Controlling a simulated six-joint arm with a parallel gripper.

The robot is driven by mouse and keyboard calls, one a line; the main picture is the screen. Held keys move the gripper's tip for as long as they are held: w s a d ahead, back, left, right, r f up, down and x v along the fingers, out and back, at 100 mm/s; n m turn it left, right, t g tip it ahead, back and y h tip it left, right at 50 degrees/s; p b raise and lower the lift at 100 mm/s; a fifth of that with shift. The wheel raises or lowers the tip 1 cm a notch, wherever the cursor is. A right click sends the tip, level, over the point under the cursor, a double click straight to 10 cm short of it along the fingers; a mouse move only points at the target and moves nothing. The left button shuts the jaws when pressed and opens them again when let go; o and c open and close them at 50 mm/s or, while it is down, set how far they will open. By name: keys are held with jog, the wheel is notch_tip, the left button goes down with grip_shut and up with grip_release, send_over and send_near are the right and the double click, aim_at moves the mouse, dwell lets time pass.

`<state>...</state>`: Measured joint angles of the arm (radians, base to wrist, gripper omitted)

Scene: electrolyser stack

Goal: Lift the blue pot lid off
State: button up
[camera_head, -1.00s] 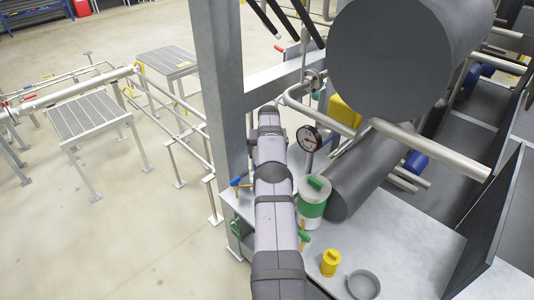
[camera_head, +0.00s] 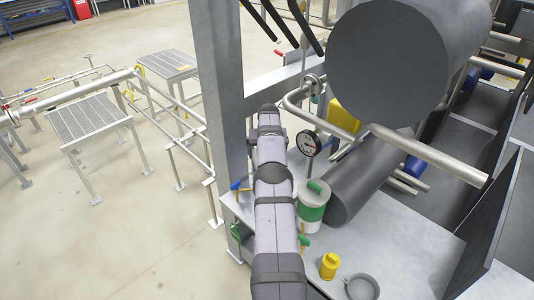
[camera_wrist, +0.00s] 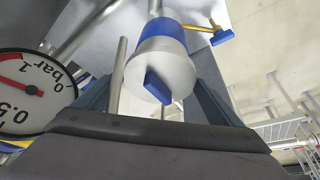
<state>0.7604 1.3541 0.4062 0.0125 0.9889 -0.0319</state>
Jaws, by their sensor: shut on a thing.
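In the wrist view the blue pot (camera_wrist: 161,42) is white with a blue band. Its white lid (camera_wrist: 138,77) faces the camera and carries a blue block-shaped knob (camera_wrist: 157,85). My gripper (camera_wrist: 153,97) has one dark finger on each side of the lid and is shut on it. The contact spots are hard to see. The lid still appears to be against the pot, with no clear gap. In the head view my arm hides the gripper, the blue pot and its lid.
A pressure gauge (camera_head: 308,143) stands close by; it also fills the left of the wrist view (camera_wrist: 30,92). A green-banded pot (camera_head: 314,213), a yellow container (camera_head: 329,267) and a grey dish (camera_head: 362,287) stand on the bench. A blue-handled valve (camera_wrist: 222,37) is beside the blue pot. A thick frame post (camera_head: 219,90) rises left.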

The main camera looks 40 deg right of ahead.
jog(key=shift+r, duration=0.25)
jog(key=shift+r+p, duration=1.5)
jog(key=shift+r, duration=0.4)
jog(key=shift+d, duration=0.1)
